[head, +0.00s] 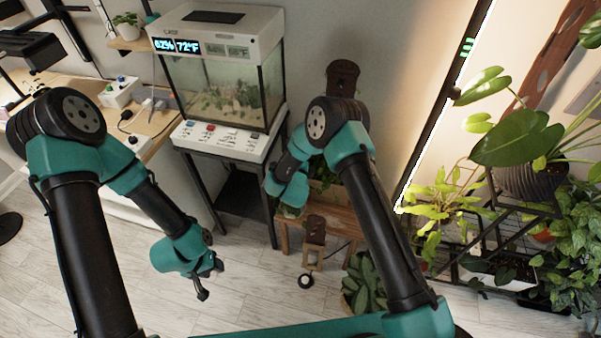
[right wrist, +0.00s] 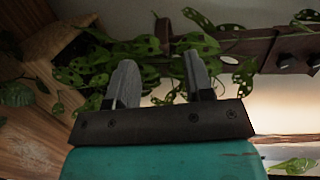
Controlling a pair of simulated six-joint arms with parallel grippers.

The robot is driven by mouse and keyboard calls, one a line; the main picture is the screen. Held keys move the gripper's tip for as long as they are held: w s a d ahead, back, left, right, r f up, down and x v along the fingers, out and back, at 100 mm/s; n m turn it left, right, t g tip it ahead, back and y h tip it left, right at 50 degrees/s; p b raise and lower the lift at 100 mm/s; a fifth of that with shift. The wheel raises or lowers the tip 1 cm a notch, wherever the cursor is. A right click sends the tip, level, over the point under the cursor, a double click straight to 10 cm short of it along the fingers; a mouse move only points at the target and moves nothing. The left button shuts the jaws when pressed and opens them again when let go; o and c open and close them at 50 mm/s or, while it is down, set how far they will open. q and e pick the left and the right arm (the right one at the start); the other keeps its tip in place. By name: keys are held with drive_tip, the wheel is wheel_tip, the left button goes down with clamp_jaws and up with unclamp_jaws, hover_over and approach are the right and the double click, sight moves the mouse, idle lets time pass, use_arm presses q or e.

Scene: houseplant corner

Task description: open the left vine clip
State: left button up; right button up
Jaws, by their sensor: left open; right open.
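I cannot make out the left vine clip for certain in either view. In the right wrist view, a vine with hole-pierced leaves (right wrist: 205,45) hangs behind my right gripper (right wrist: 162,78). That gripper is open, its two grey fingers apart with no object clearly held between them. A brown bar (right wrist: 250,48) with dark knobs (right wrist: 290,57) lies to the right, beyond the fingers. In the head view my right arm reaches down over a wooden plant bench (head: 335,222), and its fingertips are hard to see. My left gripper (head: 207,282) is open and empty above the floor.
A terrarium (head: 228,95) on a dark stand is behind the arms. A desk (head: 150,125) is at left. A black plant rack (head: 480,255) with leafy pots fills the right. A potted plant (head: 362,285) stands on the floor. The floor below my left gripper is clear.

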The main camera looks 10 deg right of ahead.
drive_tip(key=v, duration=0.7)
drive_tip(key=shift+s, duration=0.4)
drive_tip(key=shift+a, duration=0.15)
drive_tip(key=shift+c, duration=0.3)
drive_tip(key=shift+c, duration=0.7)
drive_tip(key=shift+w+d+f+n, duration=0.15)
drive_tip(key=shift+w+d+n, duration=0.15)
drive_tip(key=shift+d+n, duration=0.35)
drive_tip(key=c, duration=0.3)
drive_tip(key=d+n+y, duration=0.1)
drive_tip(key=n, duration=0.1)
drive_tip(key=w+d+f+n+t, duration=0.1)
drive_tip(key=n, duration=0.2)
drive_tip(key=w+d+n+y, duration=0.1)
drive_tip(key=n, duration=0.1)
drive_tip(key=shift+d+f+n+t+y, duration=0.3)
drive_tip(key=shift+f+n+t, duration=0.05)
drive_tip(key=shift+t, duration=0.05)
clamp_jaws()
drive_tip(key=d+f+n+t+y, duration=0.2)
drive_tip(key=d+n+y, duration=0.3)
drive_tip(key=n, duration=0.9)
drive_tip(key=shift+s+d+f+n+y, duration=0.25)
drive_tip(key=shift+d+f+n+y, duration=0.05)
drive_tip(key=shift+f+y, duration=0.1)
